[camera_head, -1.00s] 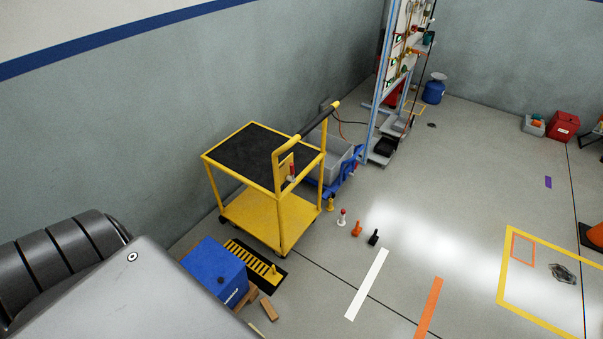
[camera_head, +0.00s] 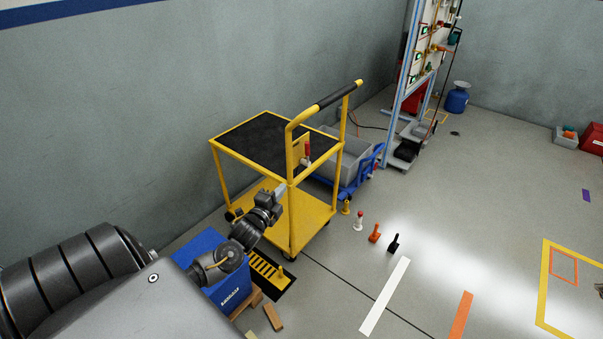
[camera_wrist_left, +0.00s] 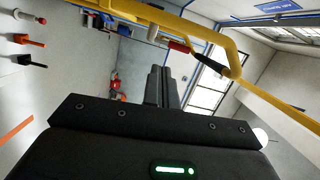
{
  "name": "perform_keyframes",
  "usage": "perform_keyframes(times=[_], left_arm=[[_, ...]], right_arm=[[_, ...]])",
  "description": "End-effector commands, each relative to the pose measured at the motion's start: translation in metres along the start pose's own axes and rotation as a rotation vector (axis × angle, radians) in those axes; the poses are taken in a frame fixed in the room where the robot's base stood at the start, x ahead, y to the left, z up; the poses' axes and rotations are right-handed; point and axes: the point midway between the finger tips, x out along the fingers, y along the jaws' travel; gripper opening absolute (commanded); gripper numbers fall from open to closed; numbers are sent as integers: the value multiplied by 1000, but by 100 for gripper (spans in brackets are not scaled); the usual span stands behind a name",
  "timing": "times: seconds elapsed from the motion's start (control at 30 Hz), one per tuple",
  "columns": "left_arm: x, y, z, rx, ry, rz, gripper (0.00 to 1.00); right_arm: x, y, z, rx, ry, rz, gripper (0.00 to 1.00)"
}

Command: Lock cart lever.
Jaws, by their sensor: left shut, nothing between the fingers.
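The yellow cart (camera_head: 312,207) with a black top mat and a black push handle stands by the wall in the head view. Its lever (camera_head: 307,149) has a red grip and sits at a yellow plate below the push handle. My left gripper (camera_head: 281,188) is in front of the cart's near side, below and left of the lever, apart from it. In the left wrist view the shut, empty fingers (camera_wrist_left: 160,75) point toward the yellow rail (camera_wrist_left: 232,58). The red lever grip (camera_wrist_left: 180,46) shows just beyond the fingertips. My right gripper is not in view.
A blue trolley (camera_head: 372,165) is behind the cart.

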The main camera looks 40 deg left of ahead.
Motion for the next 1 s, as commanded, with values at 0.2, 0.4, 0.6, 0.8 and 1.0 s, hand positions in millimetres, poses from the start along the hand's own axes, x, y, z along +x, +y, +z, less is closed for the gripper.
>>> perform_keyframes(times=[0.2, 0.4, 0.6, 0.8, 1.0], left_arm=[[5, -36, -6, 66, 23, -95, 0], [5, -36, -6, 64, 22, -93, 0], [12, -36, -7, 63, 22, -94, 0], [45, -39, -7, 63, 20, -94, 0], [87, -43, -8, 62, 20, -92, 0]], right_arm=[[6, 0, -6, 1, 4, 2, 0], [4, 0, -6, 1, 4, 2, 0], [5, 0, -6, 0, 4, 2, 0], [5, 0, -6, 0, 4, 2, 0], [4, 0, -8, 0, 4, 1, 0]])
